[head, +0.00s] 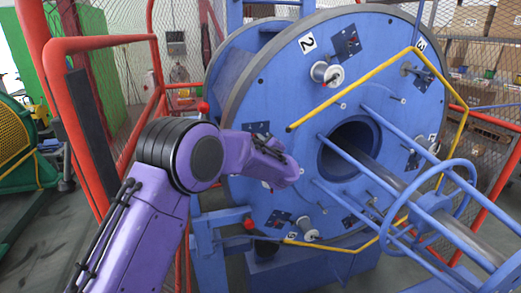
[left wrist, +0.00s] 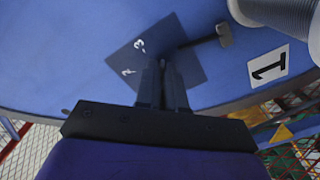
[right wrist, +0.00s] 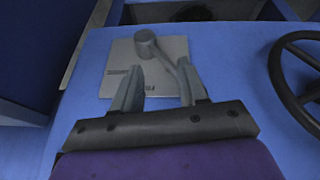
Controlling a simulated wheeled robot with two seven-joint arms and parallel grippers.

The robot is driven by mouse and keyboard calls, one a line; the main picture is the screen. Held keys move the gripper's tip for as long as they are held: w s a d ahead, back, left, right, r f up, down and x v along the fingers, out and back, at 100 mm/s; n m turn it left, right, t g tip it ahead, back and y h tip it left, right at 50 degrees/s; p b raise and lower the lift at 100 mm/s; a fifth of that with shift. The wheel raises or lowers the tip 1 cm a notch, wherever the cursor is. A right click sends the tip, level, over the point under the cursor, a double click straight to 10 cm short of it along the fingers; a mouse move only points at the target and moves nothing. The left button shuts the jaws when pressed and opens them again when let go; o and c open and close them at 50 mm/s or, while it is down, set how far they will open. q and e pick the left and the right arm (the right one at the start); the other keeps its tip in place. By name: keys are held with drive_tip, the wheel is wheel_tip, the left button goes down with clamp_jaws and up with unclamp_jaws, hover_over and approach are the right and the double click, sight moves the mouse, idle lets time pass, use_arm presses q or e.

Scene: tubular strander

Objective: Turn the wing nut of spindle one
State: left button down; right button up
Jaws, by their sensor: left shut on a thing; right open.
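In the left wrist view, a dark square plate (left wrist: 150,45) with small white marks lies on the blue disc beside a white label "1" (left wrist: 268,64). A dark bar with a wider end, apparently the wing nut (left wrist: 224,36), sticks out to the right from my left fingertips. My left gripper (left wrist: 163,75) is shut at its hub, which the fingers hide. In the head view my left gripper (head: 280,168) is at the disc's left side. My right gripper (right wrist: 160,82) is open, with a grey knobbed lever (right wrist: 147,42) between and beyond its fingers.
A spool (left wrist: 285,12) is close at the upper right in the left wrist view. Red fencing (head: 105,42) stands at left. A dark handwheel (right wrist: 285,85) is right of my right gripper.

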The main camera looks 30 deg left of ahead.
use_arm(q)
drive_tip(key=n+b, duration=0.5)
drive_tip(key=n, duration=0.1)
drive_tip(key=shift+w+f+b, duration=0.1)
drive_tip(key=shift+b, duration=0.2)
drive_tip(key=shift+r+n+b, duration=0.25)
drive_tip(key=shift+n+b, duration=0.8)
drive_tip(key=shift+n, duration=0.25)
drive_tip(key=shift+d, duration=0.1)
drive_tip(key=c, duration=1.2)
unclamp_jaws()
drive_tip(key=shift+r, duration=0.1)
drive_tip(key=shift+c, duration=0.2)
drive_tip(key=b+v, duration=0.2)
drive_tip(key=v, duration=0.8)
drive_tip(key=shift+d, duration=0.2)
